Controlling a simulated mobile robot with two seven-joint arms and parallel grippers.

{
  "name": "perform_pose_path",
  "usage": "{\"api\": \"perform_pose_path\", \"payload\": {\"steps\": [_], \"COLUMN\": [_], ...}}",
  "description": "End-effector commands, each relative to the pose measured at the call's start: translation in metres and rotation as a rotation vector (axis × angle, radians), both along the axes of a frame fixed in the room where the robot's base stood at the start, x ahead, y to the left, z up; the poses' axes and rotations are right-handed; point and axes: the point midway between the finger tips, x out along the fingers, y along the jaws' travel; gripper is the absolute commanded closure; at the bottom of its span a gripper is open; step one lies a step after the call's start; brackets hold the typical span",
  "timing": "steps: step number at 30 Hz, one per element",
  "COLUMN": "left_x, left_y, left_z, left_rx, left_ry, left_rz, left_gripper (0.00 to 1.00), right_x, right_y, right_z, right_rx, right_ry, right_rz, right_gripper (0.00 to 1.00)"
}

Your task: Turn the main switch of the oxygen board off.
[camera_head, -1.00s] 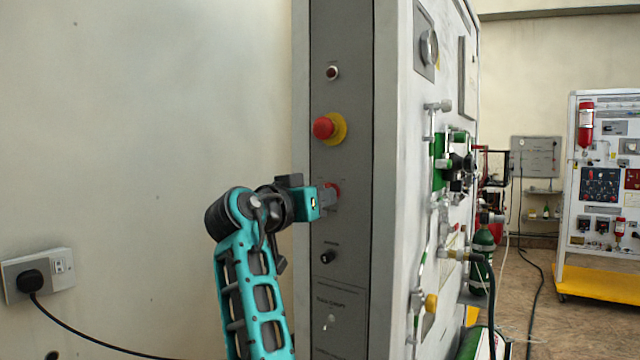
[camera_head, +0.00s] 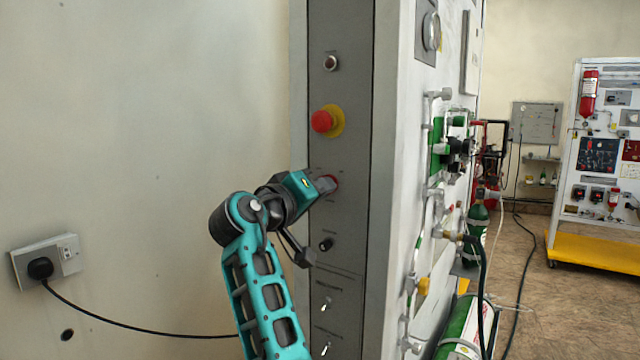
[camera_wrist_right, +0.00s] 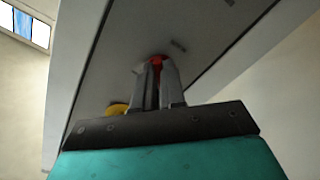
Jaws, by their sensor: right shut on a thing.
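The oxygen board (camera_head: 392,200) stands as a tall cabinet, with a grey side panel (camera_head: 345,120) facing me. A red rotary switch (camera_head: 333,181) sits on that panel below the red emergency button. My right gripper (camera_head: 325,185) reaches it from the left and is shut on it, hiding most of it. In the right wrist view the two fingers (camera_wrist_right: 160,88) close around the red knob (camera_wrist_right: 157,61), of which only a little shows. The gripper looks tilted about its own axis in the head view. My left gripper is in neither view.
A red mushroom button on a yellow base (camera_head: 327,121) is just above the gripper. A black knob (camera_head: 326,244) and small toggles (camera_head: 323,307) are below it. A wall socket with a black plug (camera_head: 45,262) is at left. Hoses and a green cylinder (camera_head: 465,325) are at right.

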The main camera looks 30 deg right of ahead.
Motion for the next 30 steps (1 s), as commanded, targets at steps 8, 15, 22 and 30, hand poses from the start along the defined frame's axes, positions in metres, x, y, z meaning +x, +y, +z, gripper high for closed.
{"api": "perform_pose_path", "payload": {"steps": [8, 15, 22, 30], "left_x": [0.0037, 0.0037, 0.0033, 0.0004], "left_y": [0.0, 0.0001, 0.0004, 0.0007], "left_z": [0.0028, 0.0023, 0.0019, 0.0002], "left_rx": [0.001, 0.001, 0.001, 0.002], "left_ry": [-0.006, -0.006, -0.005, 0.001], "left_rz": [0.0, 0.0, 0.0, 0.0], "left_gripper": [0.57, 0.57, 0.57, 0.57], "right_x": [-0.0001, 0.0, 0.0, 0.0], "right_y": [-0.0001, 0.0, 0.0, -0.0001], "right_z": [0.001, 0.001, 0.0007, 0.0003], "right_rx": [-0.007, -0.008, -0.006, -0.006], "right_ry": [0.01, 0.01, 0.009, 0.01], "right_rz": [0.0, 0.001, 0.001, 0.0], "right_gripper": [1.0, 0.87, 0.65, 0.64]}}
